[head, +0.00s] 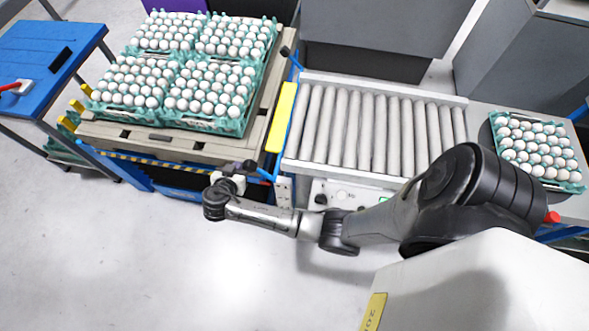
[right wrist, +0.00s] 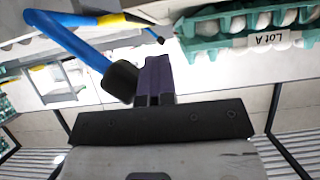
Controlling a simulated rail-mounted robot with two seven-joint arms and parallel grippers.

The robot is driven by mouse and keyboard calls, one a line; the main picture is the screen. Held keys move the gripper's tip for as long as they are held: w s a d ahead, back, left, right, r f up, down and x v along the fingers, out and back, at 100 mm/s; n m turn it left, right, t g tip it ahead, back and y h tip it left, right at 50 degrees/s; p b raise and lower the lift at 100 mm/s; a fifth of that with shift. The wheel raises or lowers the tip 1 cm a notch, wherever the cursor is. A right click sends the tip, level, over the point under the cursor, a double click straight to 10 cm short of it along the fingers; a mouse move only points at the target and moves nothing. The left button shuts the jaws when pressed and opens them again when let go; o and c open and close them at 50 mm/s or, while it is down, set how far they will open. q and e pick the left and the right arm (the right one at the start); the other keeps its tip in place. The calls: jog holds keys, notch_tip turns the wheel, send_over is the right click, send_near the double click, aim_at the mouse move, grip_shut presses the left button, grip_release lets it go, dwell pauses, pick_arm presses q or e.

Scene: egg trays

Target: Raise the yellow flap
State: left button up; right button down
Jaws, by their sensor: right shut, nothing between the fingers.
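The yellow flap (head: 281,117) is a narrow yellow plate between the egg pallet and the roller conveyor. I cannot tell its exact angle. A blue lever (head: 266,174) with a black end is at its near end; in the right wrist view the blue lever (right wrist: 75,42) comes in from the upper left, and its black knob (right wrist: 120,81) is beside my fingers. My right gripper (head: 248,167) is at this near lever, shut and empty. Its dark fingers (right wrist: 154,78) are together, close to the knob; contact is unclear. My left gripper is out of view.
Stacked green egg trays (head: 207,122) stand on a pallet (head: 160,139) left of the flap. The roller conveyor (head: 375,125) lies to its right, with another egg tray (head: 570,186) at its far right. A blue table (head: 45,58) is at the left. The floor in front is clear.

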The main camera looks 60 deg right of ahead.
aim_at(256, 172)
jog(key=shift+s+d+f+p, duration=0.1)
jog(key=shift+s+d+p, duration=0.1)
jog(key=shift+s, duration=0.25)
jog(key=shift+s+d+f+p, duration=0.1)
jog(key=shift+s+p, duration=0.05)
jog(key=shift+s, duration=0.3)
jog(key=s, duration=0.1)
jog(key=s+p, duration=0.1)
jog(key=s, duration=0.1)
jog(key=shift+s+d+f, duration=0.1)
jog(key=shift+s+d, duration=0.15)
jog(key=shift+d, duration=0.15)
jog(key=shift+s+d+p, duration=0.1)
jog(key=shift+s+p, duration=0.25)
jog(key=shift+p, duration=0.05)
jog(key=shift+s+d+p, duration=0.2)
jog(key=shift+s+p, duration=0.05)
jog(key=shift+s, duration=0.35)
jog(key=shift+s+d+p, duration=0.15)
jog(key=shift+s+p, duration=0.05)
jog(key=shift+s, duration=0.35)
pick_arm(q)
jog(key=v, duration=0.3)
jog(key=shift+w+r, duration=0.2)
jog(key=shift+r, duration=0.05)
pick_arm(e)
jog(key=s+a, duration=0.4)
jog(key=a, duration=0.5)
jog(key=shift+s, duration=0.3)
